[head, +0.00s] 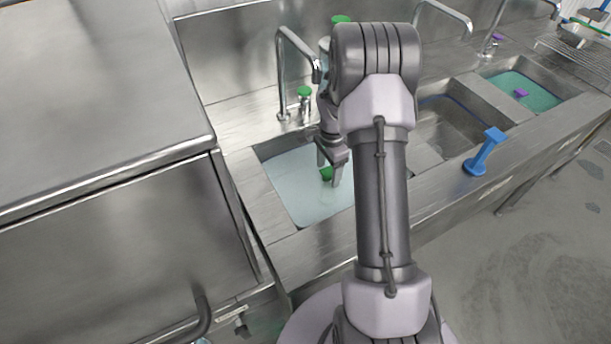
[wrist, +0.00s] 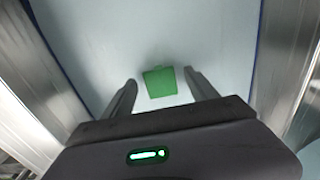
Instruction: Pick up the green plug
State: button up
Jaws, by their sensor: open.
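The green plug (head: 326,174) is in the left sink basin (head: 283,178), which holds pale bluish water. In the wrist view the green plug (wrist: 160,82) is a small green block shape between the two fingers, nearer the right one. My gripper (head: 329,176) is open and points down into this basin, with the plug between or just behind its fingers. In the wrist view my gripper (wrist: 160,88) shows a clear gap between the left finger and the plug. I cannot tell how far the fingertips are above the plug.
A bent faucet (head: 281,75) and a green-topped knob (head: 304,95) stand behind the left basin. A middle basin (head: 440,130) looks empty. The right basin holds greenish water and a purple plug (head: 521,93). A blue object (head: 484,152) stands on the front rim. Steel basin walls flank my gripper.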

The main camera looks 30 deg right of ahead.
aim_at(328, 184)
jog(key=f+b, duration=0.1)
jog(key=f, duration=0.1)
jog(key=f+b, duration=0.1)
jog(key=f, duration=0.2)
jog(key=f+b, duration=0.1)
jog(key=f, duration=0.2)
jog(key=shift+d+f+b, duration=0.1)
jog(key=shift+d+b, duration=0.2)
jog(key=shift+r, duration=0.2)
grip_shut()
